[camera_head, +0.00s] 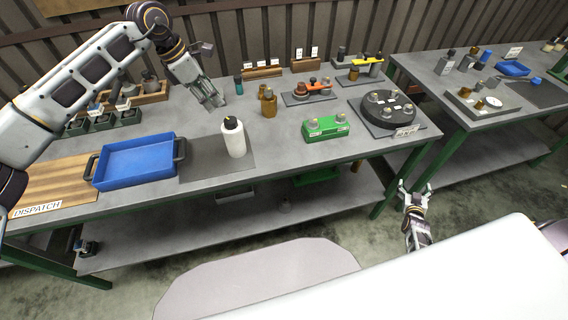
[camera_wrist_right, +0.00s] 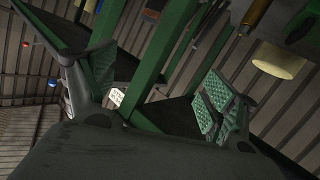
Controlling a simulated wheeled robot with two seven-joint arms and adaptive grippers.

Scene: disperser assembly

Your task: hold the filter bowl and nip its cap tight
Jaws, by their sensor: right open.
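A white bottle-shaped vessel (camera_head: 233,138) with a dark cap (camera_head: 231,121) stands upright on a grey mat on the near table. It is the likeliest filter bowl, but I cannot tell for sure. My left gripper (camera_head: 214,102) points down over the table behind and left of the vessel, apart from it. Its fingers look too small to tell open from shut. My right gripper (camera_head: 415,186) is open and empty, off the table's front right corner, far from the vessel. Its spread fingers with green pads also show in the right wrist view (camera_wrist_right: 155,100).
A blue tray (camera_head: 92,183) lies left of the mat, by the dispatch board (camera_head: 40,203). Amber bottles (camera_head: 268,104), a green block (camera_head: 326,139) and a round black fixture (camera_head: 388,124) stand to the right. A second table (camera_head: 468,120) stands beyond a gap.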

